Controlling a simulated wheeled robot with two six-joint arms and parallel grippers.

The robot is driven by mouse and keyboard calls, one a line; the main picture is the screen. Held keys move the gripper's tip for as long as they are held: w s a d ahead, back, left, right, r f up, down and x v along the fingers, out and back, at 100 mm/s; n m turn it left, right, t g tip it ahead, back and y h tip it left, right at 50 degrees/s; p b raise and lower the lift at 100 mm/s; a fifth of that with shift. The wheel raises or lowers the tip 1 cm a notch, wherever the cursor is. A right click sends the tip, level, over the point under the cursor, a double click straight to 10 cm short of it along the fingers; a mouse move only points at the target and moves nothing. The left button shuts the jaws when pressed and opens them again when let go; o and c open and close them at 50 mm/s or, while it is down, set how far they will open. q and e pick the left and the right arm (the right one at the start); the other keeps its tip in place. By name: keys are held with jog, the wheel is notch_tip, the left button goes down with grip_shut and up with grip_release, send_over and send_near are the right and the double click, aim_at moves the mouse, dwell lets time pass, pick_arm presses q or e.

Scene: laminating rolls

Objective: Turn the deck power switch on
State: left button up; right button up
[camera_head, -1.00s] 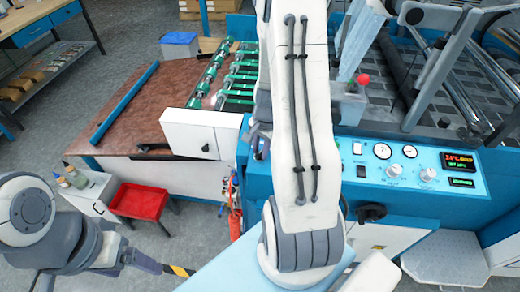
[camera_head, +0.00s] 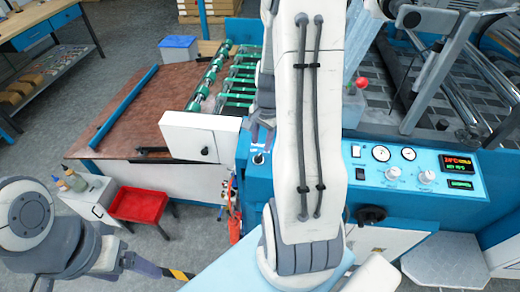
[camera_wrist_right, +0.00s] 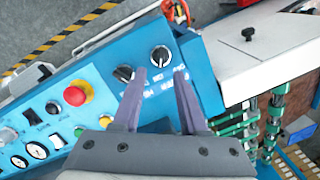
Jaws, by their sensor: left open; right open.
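In the right wrist view, two dark rotary switches with white pointers sit on the blue panel: one (camera_wrist_right: 160,55) just beyond the fingertips, the other (camera_wrist_right: 125,73) beside the left finger. In the head view one switch (camera_head: 258,158) shows left of my right arm, below the gripper (camera_head: 263,133); the arm hides nearby panel. My left gripper (camera_head: 148,267) is low at the left, away from the panel.
A red mushroom button (camera_wrist_right: 75,95) with a yellow base is on the panel left of the switches. Gauges (camera_head: 382,153), white knobs (camera_head: 426,178) and a lit display (camera_head: 458,163) lie farther right. A white box (camera_head: 200,138) and green rollers (camera_head: 238,88) stand beyond the panel.

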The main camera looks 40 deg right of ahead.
jog(key=shift+s+d+r, duration=0.1)
jog(key=shift+s+r, duration=0.05)
jog(key=shift+r, duration=1)
jog(key=shift+s+r, duration=0.1)
jog(key=shift+r, duration=1)
jog(key=s+a+r+n, duration=0.1)
jog(key=a+r+n, duration=0.1)
jog(key=a+n, duration=0.6)
jog(key=a+r+n, duration=0.2)
jog(key=a+n, duration=0.1)
jog(key=a, duration=0.9)
jog(key=s+a+r+n+g, duration=0.1)
jog(key=s+a+n, duration=1.1)
jog(key=s, duration=0.1)
jog(key=shift+s+r+y, duration=0.3)
jog(key=shift+r+y, duration=0.1)
